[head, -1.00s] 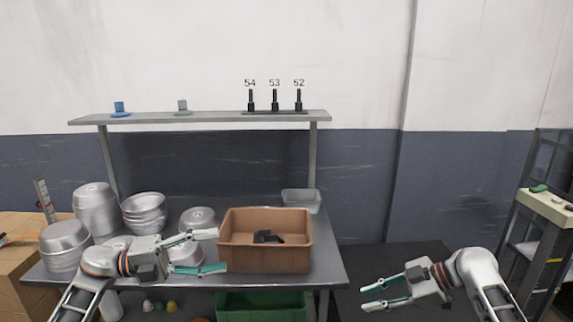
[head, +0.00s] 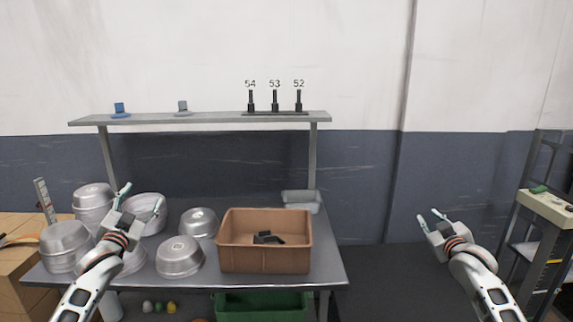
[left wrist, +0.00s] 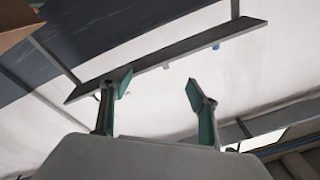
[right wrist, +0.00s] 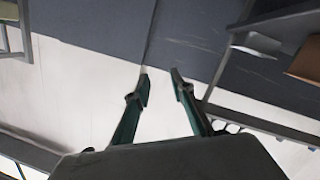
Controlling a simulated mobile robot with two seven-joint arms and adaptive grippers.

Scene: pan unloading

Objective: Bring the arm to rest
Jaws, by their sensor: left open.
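My left gripper (head: 140,195) is raised over the pans at the left of the table, fingers pointing up and apart, empty. Its spread fingers also show in the left wrist view (left wrist: 158,88), with only wall and shelf beyond. My right gripper (head: 431,217) is over the dark floor area right of the table, clear of everything. In the right wrist view its fingers (right wrist: 160,88) stand apart with nothing between them. The brown bin (head: 264,262) on the table holds dark items (head: 267,238). Silver pans (head: 180,257) stand at the left, some partly hidden by my left arm.
A shelf (head: 215,117) spans above the table (head: 330,265), with black posts marked 54, 53 and 52. A grey tray (head: 301,197) sits behind the bin. A green crate (head: 262,305) is below. A rack (head: 545,205) stands at the right.

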